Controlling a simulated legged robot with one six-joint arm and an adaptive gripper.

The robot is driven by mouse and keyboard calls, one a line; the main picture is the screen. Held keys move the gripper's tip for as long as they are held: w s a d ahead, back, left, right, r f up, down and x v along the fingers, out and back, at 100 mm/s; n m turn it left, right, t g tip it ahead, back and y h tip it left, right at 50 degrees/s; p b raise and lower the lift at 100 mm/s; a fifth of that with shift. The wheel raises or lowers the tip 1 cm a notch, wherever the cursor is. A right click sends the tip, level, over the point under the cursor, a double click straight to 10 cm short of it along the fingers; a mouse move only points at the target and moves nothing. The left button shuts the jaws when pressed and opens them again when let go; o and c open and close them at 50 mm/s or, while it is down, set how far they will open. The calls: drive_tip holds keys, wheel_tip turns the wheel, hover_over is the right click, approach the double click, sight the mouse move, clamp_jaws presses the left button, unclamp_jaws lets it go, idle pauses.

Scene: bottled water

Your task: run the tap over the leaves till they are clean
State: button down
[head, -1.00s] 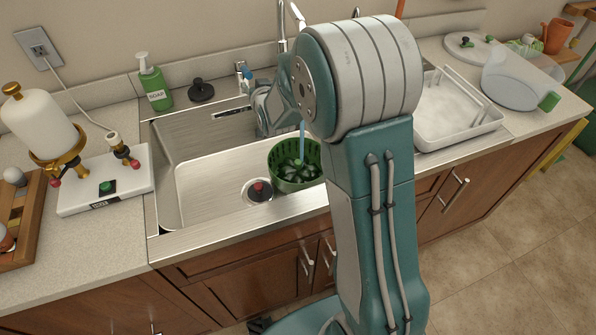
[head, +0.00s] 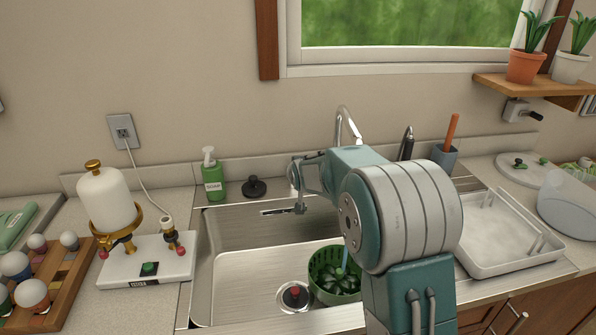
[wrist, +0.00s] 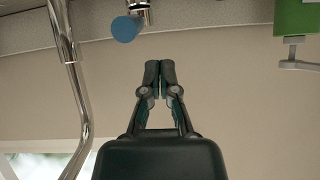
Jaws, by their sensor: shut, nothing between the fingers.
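The dark green leaves (head: 328,279) lie in a green slotted basket (head: 335,300) in the right part of the sink. A thin blue stream of water (head: 345,258) falls into the basket. The tap (head: 343,120) has a tall curved chrome spout at the back of the sink, and its lower part is hidden by my arm. In the wrist view its pipe (wrist: 72,80) is at left and a blue-ended knob (wrist: 126,28) is above my fingers. My gripper (wrist: 159,68) is shut and empty, a little apart from the knob.
A black-and-red drain plug (head: 295,295) is left of the basket. A green soap bottle (head: 213,178) and a black stopper (head: 254,187) stand behind the sink. A white drying tray (head: 510,235) is at right, a white appliance (head: 148,262) at left.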

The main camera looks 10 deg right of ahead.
wheel_tip(320, 180, up, 10)
drive_tip(key=n+g+h, duration=0.1)
drive_tip(key=g+h, duration=0.1)
drive_tip(key=g, duration=0.3)
drive_tip(key=w+f, duration=0.1)
drive_tip(key=f, duration=0.3)
drive_tip(key=w+d+f, duration=0.1)
drive_tip(key=w+f, duration=0.1)
drive_tip(key=f, duration=0.2)
drive_tip(key=w+d+f, duration=0.1)
drive_tip(key=f, duration=0.3)
drive_tip(key=shift+w, duration=0.15)
drive_tip(key=shift+f, duration=0.1)
drive_tip(key=shift+s+a+f+g, duration=0.1)
drive_tip(key=shift+s+f, duration=0.1)
drive_tip(key=shift+f, duration=0.25)
drive_tip(key=shift+s+d+f+g, duration=0.1)
drive_tip(key=shift+s+f, duration=0.15)
drive_tip(key=shift+f, duration=0.15)
drive_tip(key=shift+s+a+f+g, duration=0.1)
drive_tip(key=shift+s+f, duration=0.1)
drive_tip(key=shift+f, duration=0.25)
